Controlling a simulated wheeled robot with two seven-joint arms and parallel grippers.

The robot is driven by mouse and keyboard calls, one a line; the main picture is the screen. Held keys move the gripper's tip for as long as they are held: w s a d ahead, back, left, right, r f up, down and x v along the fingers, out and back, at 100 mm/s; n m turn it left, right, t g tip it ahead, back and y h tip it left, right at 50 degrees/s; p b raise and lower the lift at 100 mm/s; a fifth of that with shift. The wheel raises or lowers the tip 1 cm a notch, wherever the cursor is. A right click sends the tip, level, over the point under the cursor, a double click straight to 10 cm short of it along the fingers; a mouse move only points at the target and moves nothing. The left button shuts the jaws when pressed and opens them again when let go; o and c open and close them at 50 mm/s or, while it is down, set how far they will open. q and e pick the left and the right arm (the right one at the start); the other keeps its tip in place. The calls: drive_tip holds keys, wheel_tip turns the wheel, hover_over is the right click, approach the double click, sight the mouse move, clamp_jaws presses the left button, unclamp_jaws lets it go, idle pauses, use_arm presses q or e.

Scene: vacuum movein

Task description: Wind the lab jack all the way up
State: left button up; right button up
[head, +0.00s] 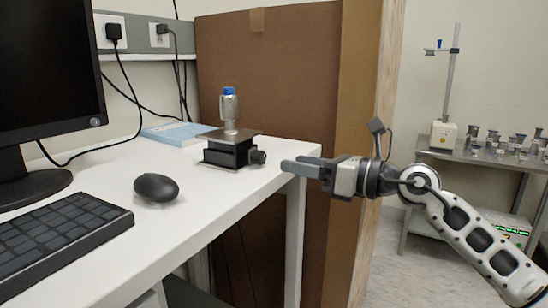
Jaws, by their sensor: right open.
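The lab jack (229,151) stands on the white desk near its right end. It has a black body, a flat plate on top and a round black knob (258,157) on its right side. A metal bottle with a blue cap (229,107) stands upright on the plate. The plate sits close above the body. My right gripper (290,167) is open and empty at the desk's right edge. Its fingers point left towards the knob, with a small gap between. My left gripper is not in view.
A monitor (50,75), a keyboard (60,235) and a mouse (156,187) are on the desk (190,205) at the left. A blue book (178,134) lies behind the jack. A brown panel (270,80) stands behind the desk. A metal table (480,160) with glassware is at the far right.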

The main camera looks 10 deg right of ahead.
sight(263, 157)
drive_tip(key=x, duration=0.6)
drive_tip(key=shift+w, duration=0.1)
drive_tip(key=shift+c, duration=0.3)
drive_tip(key=c, duration=0.9)
